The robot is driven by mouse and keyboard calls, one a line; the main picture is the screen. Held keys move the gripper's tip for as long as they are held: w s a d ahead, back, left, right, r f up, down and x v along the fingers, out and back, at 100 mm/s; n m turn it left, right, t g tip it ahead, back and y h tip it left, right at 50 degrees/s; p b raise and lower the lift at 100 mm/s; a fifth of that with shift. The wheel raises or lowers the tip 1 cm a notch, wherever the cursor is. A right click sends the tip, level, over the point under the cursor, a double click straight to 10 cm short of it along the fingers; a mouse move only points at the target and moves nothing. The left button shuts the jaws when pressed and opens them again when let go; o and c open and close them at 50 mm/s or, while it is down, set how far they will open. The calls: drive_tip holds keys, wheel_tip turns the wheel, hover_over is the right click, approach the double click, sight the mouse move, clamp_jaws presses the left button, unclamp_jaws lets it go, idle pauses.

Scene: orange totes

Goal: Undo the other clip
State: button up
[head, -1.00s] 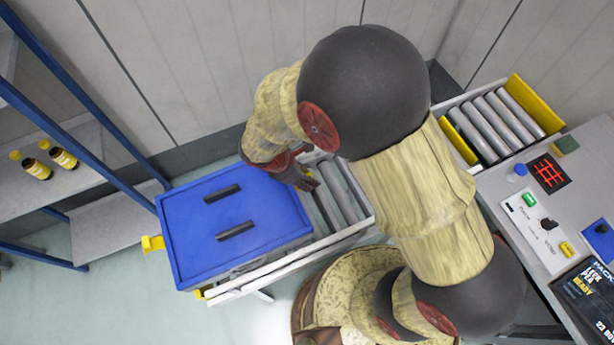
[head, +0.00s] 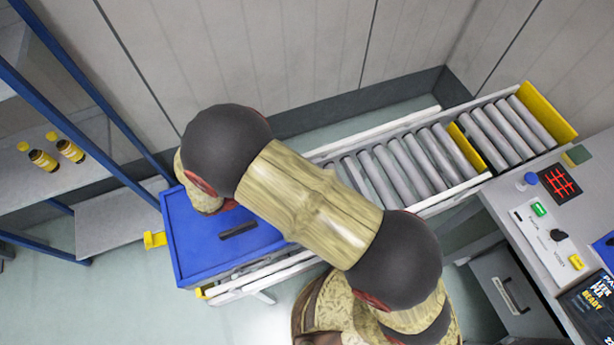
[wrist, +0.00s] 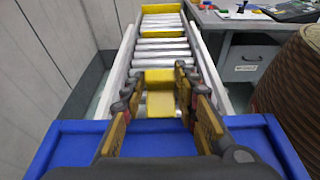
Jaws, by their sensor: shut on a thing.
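The blue lid (head: 187,245) covers a box at the left end of the roller conveyor. A yellow clip (head: 154,240) sticks out from the box's left end, swung away from its side. In the wrist view a yellow clip (wrist: 160,104) lies at the lid's far edge, between my fingers. My gripper (wrist: 159,82) is shut on this clip. The lid also shows in the wrist view (wrist: 65,143). In the head view my arm hides the gripper, this clip and part of the lid.
The roller conveyor (head: 400,165) runs right from the box, with a yellow stop (head: 463,145) across it; its rollers are empty. A control desk (head: 545,185) stands at right. A blue-framed shelf with two yellow-capped bottles (head: 42,160) stands at left. A wall is behind.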

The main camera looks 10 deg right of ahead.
drive_tip(key=shift+s+a+t+h, duration=0.1)
drive_tip(key=shift+a+t+h, duration=0.25)
drive_tip(key=shift+h, duration=0.45)
drive_tip(key=shift+o, duration=0.2)
drive_tip(key=shift+r, duration=0.1)
drive_tip(key=o, duration=1)
drive_tip(key=shift+o, duration=0.6)
drive_tip(key=v, duration=1.2)
drive_tip(key=shift+a, duration=0.1)
